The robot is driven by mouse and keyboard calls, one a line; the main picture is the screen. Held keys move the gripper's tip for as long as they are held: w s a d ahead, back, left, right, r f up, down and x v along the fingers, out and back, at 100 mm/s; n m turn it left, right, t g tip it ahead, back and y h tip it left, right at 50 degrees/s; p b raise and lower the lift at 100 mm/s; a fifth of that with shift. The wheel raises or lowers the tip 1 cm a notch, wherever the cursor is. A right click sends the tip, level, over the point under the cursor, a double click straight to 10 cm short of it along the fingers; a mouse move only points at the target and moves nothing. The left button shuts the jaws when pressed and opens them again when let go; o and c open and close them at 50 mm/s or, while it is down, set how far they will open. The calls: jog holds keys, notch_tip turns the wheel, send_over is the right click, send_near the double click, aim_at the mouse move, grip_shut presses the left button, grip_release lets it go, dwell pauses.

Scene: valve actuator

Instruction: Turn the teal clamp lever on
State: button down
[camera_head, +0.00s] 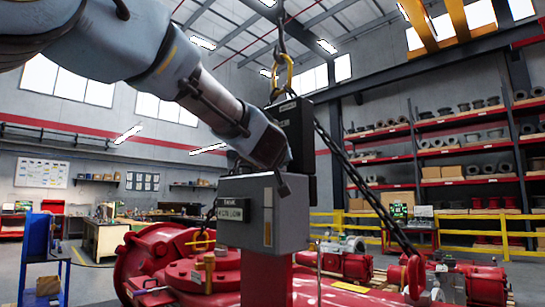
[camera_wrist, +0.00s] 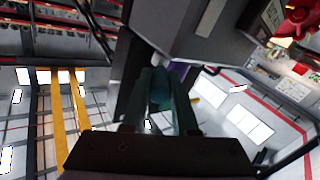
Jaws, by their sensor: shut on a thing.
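In the wrist view the teal clamp lever (camera_wrist: 160,88) stands between the two fingers of my gripper (camera_wrist: 161,100). The fingers are shut on it, one on each side. Its far end meets the dark underside of a grey housing, where a small purple patch shows; the joint itself is partly hidden. In the head view my arm reaches down from the upper left to the top of a grey control box (camera_head: 285,213) on a red post. The lever and my fingertips cannot be made out there.
A dark block (camera_head: 292,125) is beside my wrist, under a yellow hook and chain. A slanting chain (camera_head: 365,190) runs down to the right. Red machinery (camera_head: 170,262) fills the space below. Yellow railings (camera_head: 470,225) and shelves stand behind at right.

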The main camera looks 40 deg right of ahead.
jog(key=shift+s+d+r+n+t+y+p, duration=0.1)
jog(key=shift+s+d+n+t+y+p, duration=0.2)
jog(key=shift+n+t+y+p, duration=0.15)
jog(key=shift+s+d+n+t+y, duration=0.25)
jog(key=shift+d+n+t+y, duration=0.4)
jog(key=shift+n+y, duration=0.55)
jog(key=shift+s+d+n+t+y, duration=0.25)
jog(key=shift+d+n+t+y, duration=0.35)
jog(key=shift+y, duration=0.95)
jog(key=shift+s+d+n+t+y, duration=0.35)
jog(key=shift+n+t+y, duration=0.45)
jog(key=shift+n+y, duration=0.5)
jog(key=shift+w+y, duration=0.1)
jog(key=shift+y, duration=0.2)
jog(key=c, duration=0.7)
grip_release()
jog(key=shift+d, duration=0.1)
